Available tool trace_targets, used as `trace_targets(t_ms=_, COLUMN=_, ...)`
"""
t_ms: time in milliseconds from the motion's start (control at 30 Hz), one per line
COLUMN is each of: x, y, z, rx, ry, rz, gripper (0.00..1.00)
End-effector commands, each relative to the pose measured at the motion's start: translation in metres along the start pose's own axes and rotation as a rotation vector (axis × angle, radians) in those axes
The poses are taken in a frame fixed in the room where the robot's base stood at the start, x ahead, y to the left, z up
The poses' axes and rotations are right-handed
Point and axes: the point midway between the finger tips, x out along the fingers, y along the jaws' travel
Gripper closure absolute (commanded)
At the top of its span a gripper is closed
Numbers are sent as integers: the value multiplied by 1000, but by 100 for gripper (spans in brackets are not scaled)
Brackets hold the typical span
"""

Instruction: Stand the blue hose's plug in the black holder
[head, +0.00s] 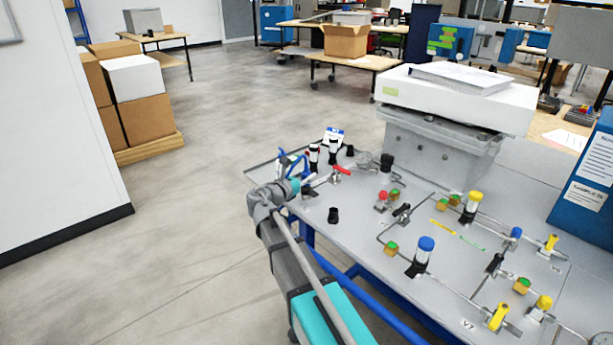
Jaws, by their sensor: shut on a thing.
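The blue hose (291,161) is a small loop at the far left corner of the grey table. My gripper (309,181) is close beside it, low over the table's left part. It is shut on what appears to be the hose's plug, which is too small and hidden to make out. A short black cup-like holder (333,215) stands upright near the table's left edge, apart from my gripper and nearer the front. A similar black piece (350,151) stands farther back, and I cannot tell which is the task's holder.
Black-and-white upright fittings (332,155) and a red-handled valve (342,170) stand close to my gripper. Pipework with a blue-capped cylinder (424,253) and yellow valves (499,316) covers the right of the table (365,222). A grey box (440,148) stands behind. Bare table surrounds the front black cup.

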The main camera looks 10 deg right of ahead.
Motion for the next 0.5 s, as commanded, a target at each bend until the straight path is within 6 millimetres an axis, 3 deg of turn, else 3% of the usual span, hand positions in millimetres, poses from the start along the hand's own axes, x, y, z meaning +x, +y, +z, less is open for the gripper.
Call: trace_targets(t_ms=500, x=0, y=0, z=16, rx=0, ry=0, rz=0, gripper=100)
